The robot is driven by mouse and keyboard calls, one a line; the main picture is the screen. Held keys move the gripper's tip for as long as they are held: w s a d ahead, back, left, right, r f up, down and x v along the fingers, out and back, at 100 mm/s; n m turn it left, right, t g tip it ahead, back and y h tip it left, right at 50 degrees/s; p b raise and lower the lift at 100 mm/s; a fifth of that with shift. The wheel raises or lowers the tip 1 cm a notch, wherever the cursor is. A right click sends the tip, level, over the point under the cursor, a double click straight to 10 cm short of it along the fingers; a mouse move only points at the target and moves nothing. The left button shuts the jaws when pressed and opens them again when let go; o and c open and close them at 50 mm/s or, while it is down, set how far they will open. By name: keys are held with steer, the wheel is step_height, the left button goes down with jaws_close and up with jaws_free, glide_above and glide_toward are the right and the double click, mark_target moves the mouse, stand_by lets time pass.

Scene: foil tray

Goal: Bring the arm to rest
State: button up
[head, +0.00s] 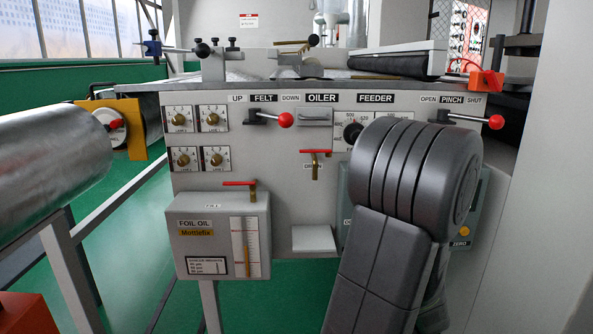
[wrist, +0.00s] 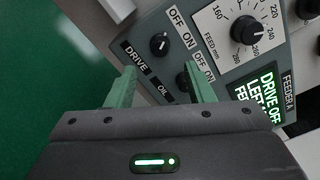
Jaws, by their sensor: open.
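In the wrist view my gripper (wrist: 161,70) is open, its two green fingers apart and nothing seen held between them. It is close in front of a grey-green control panel (wrist: 219,67). The DRIVE knob (wrist: 159,44) shows just beyond the fingertips. The OIL knob (wrist: 182,82) lies between the fingers, beside the right one; I cannot tell if they touch. In the head view my arm (head: 412,180) reaches up in front of the machine's right side and hides my gripper and most of that panel.
A feed dial (wrist: 246,30) and a lit display reading DRIVE OFF (wrist: 262,98) are on the panel. Red-knobbed levers FELT (head: 285,120) and PINCH (head: 496,122) stick out from the machine. The foil oil box (head: 222,236) juts out at left.

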steer(key=s, duration=0.7)
steer(key=w+b, duration=0.2)
steer(key=w, duration=1.2)
steer(key=shift+s+a+m+p, duration=0.1)
steer(key=shift+s+m+p, duration=0.75)
steer(key=shift+m+p, duration=1.75)
steer(key=shift+s+d+m+p, duration=0.1)
steer(key=shift+s+m+p, duration=1.05)
steer(key=shift+p, duration=2.6)
steer(key=shift+s+a+m+p, duration=0.1)
steer(key=shift+s+m+p, duration=0.4)
steer(key=shift+m+p, duration=2.25)
steer(key=shift+n+p, duration=0.4)
